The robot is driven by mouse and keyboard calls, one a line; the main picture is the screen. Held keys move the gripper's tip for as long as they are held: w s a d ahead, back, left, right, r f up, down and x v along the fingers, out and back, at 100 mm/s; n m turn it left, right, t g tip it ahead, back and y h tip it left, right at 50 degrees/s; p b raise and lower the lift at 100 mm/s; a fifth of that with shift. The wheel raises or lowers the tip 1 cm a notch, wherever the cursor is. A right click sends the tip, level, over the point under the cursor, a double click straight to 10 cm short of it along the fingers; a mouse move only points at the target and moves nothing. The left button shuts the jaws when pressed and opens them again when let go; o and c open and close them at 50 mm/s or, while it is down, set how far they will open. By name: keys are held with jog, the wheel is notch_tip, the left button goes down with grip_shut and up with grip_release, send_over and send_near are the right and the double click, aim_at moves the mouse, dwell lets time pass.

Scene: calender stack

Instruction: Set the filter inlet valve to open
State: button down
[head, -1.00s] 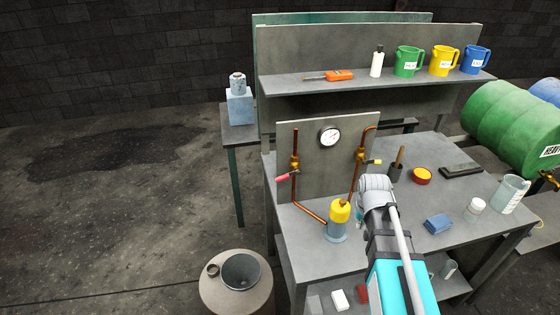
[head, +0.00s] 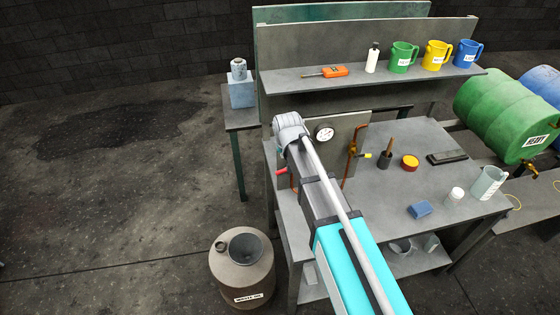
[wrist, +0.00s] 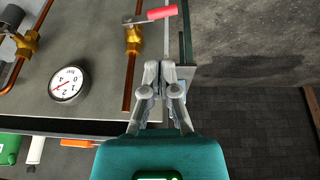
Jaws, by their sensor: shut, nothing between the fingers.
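A brass valve (wrist: 134,40) with a red handle sits on the left copper pipe of the grey panel (head: 350,126). In the wrist view its handle (wrist: 158,14) lies crosswise to the pipe. In the head view only part of the red handle (head: 281,172) shows beside my arm. No label shows which is the filter inlet valve. My gripper (wrist: 160,66) is shut and empty, near the red handle and apart from it; the head view hides its fingers.
A pressure gauge (head: 324,133) is on the panel, also seen in the wrist view (wrist: 68,84). The bench holds a yellow-topped tin (head: 409,162), a blue block (head: 420,209) and a jug (head: 489,183). A drum with a funnel (head: 243,262) stands on the floor at left.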

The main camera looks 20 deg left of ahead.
jog(key=shift+s+a+r, duration=0.1)
jog(key=shift+a+r, duration=0.25)
jog(key=shift+a, duration=0.25)
jog(key=shift+f, duration=0.15)
jog(key=b, duration=1)
send_over(281, 171)
jog(key=s, duration=0.2)
notch_tip(281, 171, down, 9)
jog(key=shift+d+b+x, duration=0.25)
jog(key=shift+b+x, duration=0.55)
jog(key=shift+x, duration=0.2)
jog(key=shift+d+b+x, duration=0.2)
jog(key=shift+b+x, duration=0.55)
jog(key=shift+x, duration=0.25)
jog(key=shift+f, duration=0.1)
